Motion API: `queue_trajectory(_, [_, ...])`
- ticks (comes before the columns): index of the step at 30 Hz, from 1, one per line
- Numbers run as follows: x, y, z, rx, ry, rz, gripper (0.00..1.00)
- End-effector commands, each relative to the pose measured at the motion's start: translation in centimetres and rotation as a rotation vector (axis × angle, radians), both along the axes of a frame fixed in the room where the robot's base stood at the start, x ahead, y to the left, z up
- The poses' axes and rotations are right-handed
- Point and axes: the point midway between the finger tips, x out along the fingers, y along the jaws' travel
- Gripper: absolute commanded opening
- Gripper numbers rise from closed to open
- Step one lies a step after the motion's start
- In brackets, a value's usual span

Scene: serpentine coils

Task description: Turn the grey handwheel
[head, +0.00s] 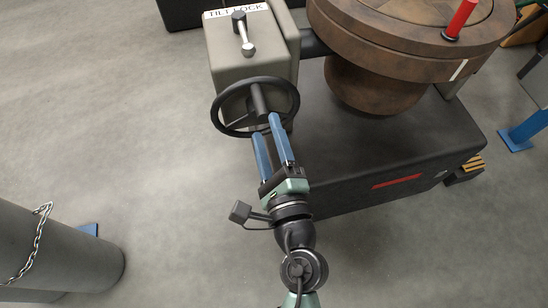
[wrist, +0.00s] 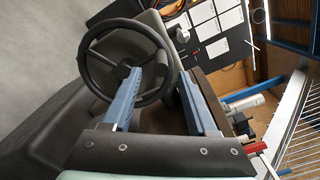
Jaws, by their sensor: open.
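The handwheel (head: 216,112) is a dark ring with spokes, mounted on the near side of a grey box labelled TILT LOCK (head: 235,75). It fills the upper left of the wrist view (wrist: 84,64). My gripper (head: 266,125) is open, its two blue fingers spread at the near right part of the rim. In the wrist view, the left finger overlaps the inside of the ring and the right finger is just outside, so the rim's right side shows between the fingertips (wrist: 160,74). I cannot tell whether either finger touches the rim.
A short lever (head: 243,36) is on the box top. A brown round table (head: 400,45) with a red handle (head: 460,20) stands right of the box over a dark base (head: 420,140). A grey cylinder (head: 60,255) with a chain lies at lower left. The left floor is clear.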

Motion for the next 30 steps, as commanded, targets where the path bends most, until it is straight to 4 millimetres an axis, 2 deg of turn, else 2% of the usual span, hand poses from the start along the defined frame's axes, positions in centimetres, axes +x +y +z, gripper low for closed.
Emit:
queue_trajectory(3, [-2.1, -0.6, -0.4, -0.003, 0.003, 0.001, 0.58])
queue_trajectory(10, [-4.5, -1.4, -0.2, -0.002, 0.002, 0.002, 0.58])
queue_trajectory(15, [-5.0, -1.5, 0.0, 0.0, 0.0, 0.004, 0.58])
queue_trajectory(30, [-5.0, -1.5, 0.0, 0.0, 0.0, 0.002, 0.58])
